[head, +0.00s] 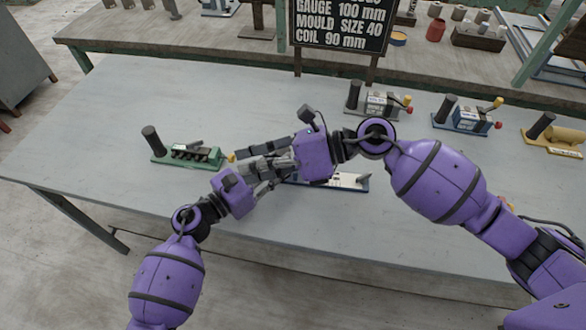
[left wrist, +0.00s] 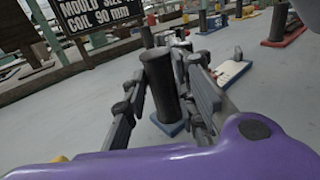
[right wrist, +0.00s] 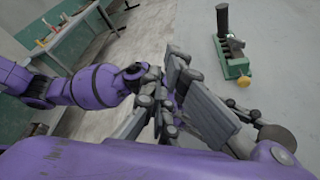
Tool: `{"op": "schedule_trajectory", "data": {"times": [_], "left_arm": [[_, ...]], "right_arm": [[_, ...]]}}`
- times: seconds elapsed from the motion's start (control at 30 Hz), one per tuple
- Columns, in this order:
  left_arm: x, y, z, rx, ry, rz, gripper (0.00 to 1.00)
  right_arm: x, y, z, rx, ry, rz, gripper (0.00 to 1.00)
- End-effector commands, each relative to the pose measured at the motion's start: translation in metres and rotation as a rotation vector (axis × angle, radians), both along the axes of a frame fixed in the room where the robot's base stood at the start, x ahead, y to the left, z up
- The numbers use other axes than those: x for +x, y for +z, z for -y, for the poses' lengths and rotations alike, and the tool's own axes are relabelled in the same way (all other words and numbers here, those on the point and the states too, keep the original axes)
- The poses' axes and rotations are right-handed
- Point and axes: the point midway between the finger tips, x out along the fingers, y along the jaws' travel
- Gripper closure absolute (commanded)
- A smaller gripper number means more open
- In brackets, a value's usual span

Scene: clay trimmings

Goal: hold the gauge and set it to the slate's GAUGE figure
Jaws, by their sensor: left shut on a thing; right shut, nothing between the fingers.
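The slate (head: 340,22) stands at the back and reads GAUGE 100 mm, with MOULD SIZE 40 and COIL 90 mm below. The gauge with a white plate (head: 347,181) lies on the table, partly hidden by my grippers. Its dark upright handle (left wrist: 160,80) and blue base (left wrist: 170,126) show in the left wrist view. My left gripper (head: 270,180) is shut on that handle. My right gripper (head: 250,154) is shut and empty, just above and beside the left one. The gauge's scale and setting are too small and covered to read.
A green device (head: 190,155) with a dark handle stands left of my grippers. Grey (head: 378,103), blue (head: 466,115) and yellow (head: 556,138) devices stand at the right. The left and front of the grey table (head: 90,130) are clear.

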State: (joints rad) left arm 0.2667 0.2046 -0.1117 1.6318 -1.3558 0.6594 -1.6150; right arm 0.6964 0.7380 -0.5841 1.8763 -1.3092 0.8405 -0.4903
Motion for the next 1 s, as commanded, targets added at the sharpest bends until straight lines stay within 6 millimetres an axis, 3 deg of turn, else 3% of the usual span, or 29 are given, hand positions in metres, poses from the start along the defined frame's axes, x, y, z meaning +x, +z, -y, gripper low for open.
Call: {"op": "schedule_trajectory", "data": {"times": [0.13, 0.23, 0.37, 0.73, 0.87, 1.0], "left_arm": [[0.0, 0.0, -0.001, 0.001, 0.001, -0.001, 1.0], [0.0, 0.0, -0.001, 0.001, 0.001, -0.001, 1.0], [0.0, 0.0, 0.0, 0.001, 0.001, -0.001, 1.0], [0.0, 0.0, 0.0, 0.001, 0.0, -0.001, 1.0], [0.0, 0.0, 0.0, 0.0, 0.0, 0.0, 1.0], [0.0, 0.0, 0.0, 0.0, 0.0, 0.0, 1.0]], "right_arm": [[0.005, 0.013, -0.004, 0.283, -0.219, -0.178, 1.0], [0.003, 0.005, 0.003, 0.407, -0.348, -0.281, 1.0], [-0.001, -0.014, 0.022, 0.543, -0.533, -0.408, 1.0], [-0.029, -0.093, 0.117, 0.779, -1.07, -0.671, 1.0], [-0.039, -0.108, 0.136, 0.803, -1.162, -0.705, 1.0], [-0.037, -0.113, 0.14, 0.811, -1.194, -0.715, 1.0]]}}
